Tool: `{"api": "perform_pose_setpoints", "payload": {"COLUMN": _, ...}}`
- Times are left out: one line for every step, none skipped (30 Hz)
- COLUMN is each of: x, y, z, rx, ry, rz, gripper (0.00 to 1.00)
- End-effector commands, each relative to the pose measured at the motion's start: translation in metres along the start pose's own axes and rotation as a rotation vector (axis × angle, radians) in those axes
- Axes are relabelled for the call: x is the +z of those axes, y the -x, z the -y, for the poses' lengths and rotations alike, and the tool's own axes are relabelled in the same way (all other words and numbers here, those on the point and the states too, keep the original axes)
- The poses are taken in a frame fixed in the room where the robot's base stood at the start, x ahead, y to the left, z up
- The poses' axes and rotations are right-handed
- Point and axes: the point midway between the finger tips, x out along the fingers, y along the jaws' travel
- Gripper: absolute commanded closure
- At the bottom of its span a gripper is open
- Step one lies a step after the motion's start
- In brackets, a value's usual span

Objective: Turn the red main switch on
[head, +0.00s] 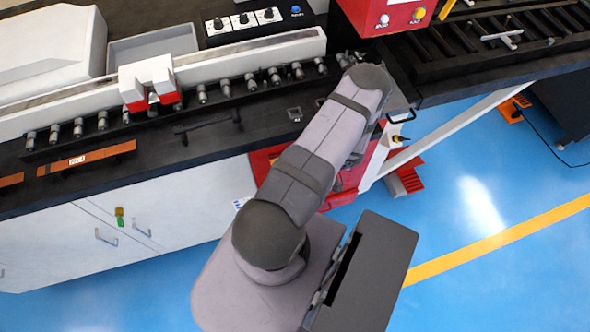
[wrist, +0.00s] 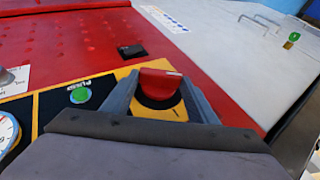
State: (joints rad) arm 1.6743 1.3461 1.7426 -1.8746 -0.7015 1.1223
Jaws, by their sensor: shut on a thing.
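The red main switch (wrist: 159,84) shows in the wrist view as a red knob on a round black base, set on a yellow plate (wrist: 183,113). The two fingers of my gripper (wrist: 160,92) stand on either side of the knob and are shut on it. The knob's exact turn angle is hard to tell. In the head view my arm hides the switch and the gripper.
The switch sits on a red panel (wrist: 75,45) with a green button (wrist: 80,93) and a gauge (wrist: 7,130) at left. In the head view a black bench (head: 230,122) with rollers and white cabinets (head: 165,215) stand beside my arm. Blue floor (head: 470,170) is open at right.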

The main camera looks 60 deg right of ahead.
Motion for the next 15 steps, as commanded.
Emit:
{"api": "perform_pose_setpoints", "payload": {"x": -0.0005, "y": -0.0013, "z": -0.0037, "rx": -0.01, "ry": -0.006, "rz": -0.003, "gripper": 0.69}}
{"api": "perform_pose_setpoints", "payload": {"x": -0.0007, "y": -0.0013, "z": -0.0037, "rx": -0.019, "ry": -0.009, "rz": -0.004, "gripper": 0.69}}
{"api": "perform_pose_setpoints", "payload": {"x": -0.0005, "y": -0.0012, "z": -0.0036, "rx": -0.029, "ry": -0.013, "rz": -0.003, "gripper": 0.69}}
{"api": "perform_pose_setpoints", "payload": {"x": -0.0005, "y": -0.0011, "z": -0.0039, "rx": -0.036, "ry": -0.016, "rz": -0.003, "gripper": 0.69}}
{"api": "perform_pose_setpoints", "payload": {"x": -0.0005, "y": -0.001, "z": -0.0039, "rx": -0.042, "ry": -0.019, "rz": -0.003, "gripper": 0.69}}
{"api": "perform_pose_setpoints", "payload": {"x": -0.0008, "y": -0.0007, "z": -0.0038, "rx": -0.05, "ry": -0.022, "rz": -0.003, "gripper": 0.69}}
{"api": "perform_pose_setpoints", "payload": {"x": -0.001, "y": -0.0006, "z": -0.004, "rx": -0.054, "ry": -0.024, "rz": -0.004, "gripper": 0.69}}
{"api": "perform_pose_setpoints", "payload": {"x": -0.001, "y": -0.0004, "z": -0.0041, "rx": -0.058, "ry": -0.026, "rz": -0.004, "gripper": 0.69}}
{"api": "perform_pose_setpoints", "payload": {"x": -0.001, "y": -0.0003, "z": -0.004, "rx": -0.062, "ry": -0.028, "rz": -0.003, "gripper": 0.69}}
{"api": "perform_pose_setpoints", "payload": {"x": -0.001, "y": -0.0001, "z": -0.0039, "rx": -0.065, "ry": -0.029, "rz": -0.003, "gripper": 0.69}}
{"api": "perform_pose_setpoints", "payload": {"x": -0.0011, "y": 0.0, "z": -0.0038, "rx": -0.068, "ry": -0.03, "rz": -0.003, "gripper": 0.69}}
{"api": "perform_pose_setpoints", "payload": {"x": -0.0012, "y": 0.0001, "z": -0.0035, "rx": -0.07, "ry": -0.031, "rz": -0.003, "gripper": 0.69}}
{"api": "perform_pose_setpoints", "payload": {"x": -0.0013, "y": 0.0002, "z": -0.0034, "rx": -0.071, "ry": -0.031, "rz": -0.003, "gripper": 0.69}}
{"api": "perform_pose_setpoints", "payload": {"x": -0.0014, "y": 0.0003, "z": -0.0033, "rx": -0.072, "ry": -0.032, "rz": -0.003, "gripper": 0.69}}
{"api": "perform_pose_setpoints", "payload": {"x": -0.0015, "y": 0.0004, "z": -0.0032, "rx": -0.073, "ry": -0.032, "rz": -0.004, "gripper": 0.69}}
